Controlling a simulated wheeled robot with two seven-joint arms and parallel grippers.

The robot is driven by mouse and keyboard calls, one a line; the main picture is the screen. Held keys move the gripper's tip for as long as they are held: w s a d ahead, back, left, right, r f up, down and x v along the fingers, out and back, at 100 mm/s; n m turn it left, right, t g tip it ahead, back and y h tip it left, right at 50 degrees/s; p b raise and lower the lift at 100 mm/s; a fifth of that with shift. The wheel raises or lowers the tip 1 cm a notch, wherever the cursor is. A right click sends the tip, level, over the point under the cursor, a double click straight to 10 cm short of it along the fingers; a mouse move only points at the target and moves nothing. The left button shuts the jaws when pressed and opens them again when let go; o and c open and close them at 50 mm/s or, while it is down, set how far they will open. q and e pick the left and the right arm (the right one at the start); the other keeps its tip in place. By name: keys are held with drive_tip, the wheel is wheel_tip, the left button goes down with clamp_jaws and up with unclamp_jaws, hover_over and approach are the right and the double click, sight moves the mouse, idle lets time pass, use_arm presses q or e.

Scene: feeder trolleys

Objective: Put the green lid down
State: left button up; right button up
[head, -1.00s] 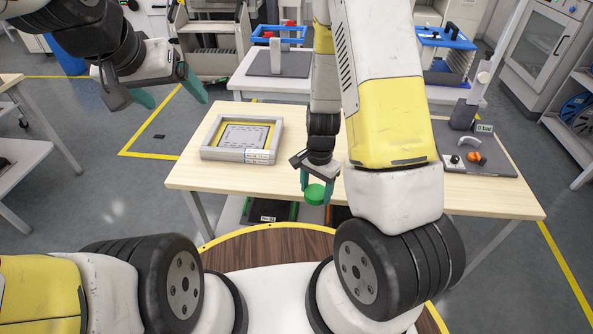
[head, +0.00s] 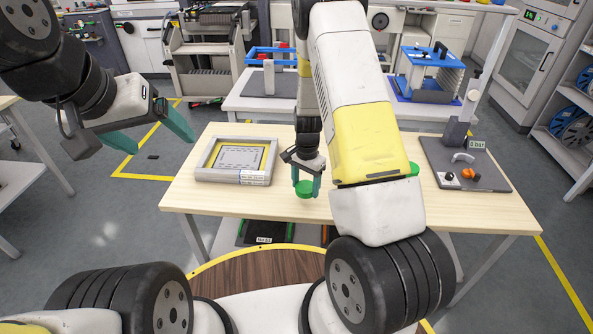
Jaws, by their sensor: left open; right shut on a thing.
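The green lid (head: 304,188) is a small round disc over the front middle of the wooden table. My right gripper (head: 306,187) points down and is shut on it, with teal fingers at its sides. I cannot tell whether the lid touches the tabletop (head: 255,205) or hangs just above it. My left gripper (head: 160,147) is open and empty, in the air left of the table.
A grey framed tray (head: 205,175) lies on the table's left part. A dark board (head: 480,180) with an orange knob lies at the right end. A green thing (head: 414,170) shows partly behind my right arm. Tabletop around the lid is clear.

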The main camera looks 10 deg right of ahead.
sight(305, 183)
drive_tip(key=shift+w+d, duration=0.1)
drive_tip(key=shift+w, duration=0.45)
drive_tip(key=shift+w+f, duration=0.15)
drive_tip(key=shift+f, duration=1.7)
drive_tip(key=shift+f, duration=0.3)
drive_tip(key=o, duration=1.6)
drive_tip(key=shift+c, duration=0.2)
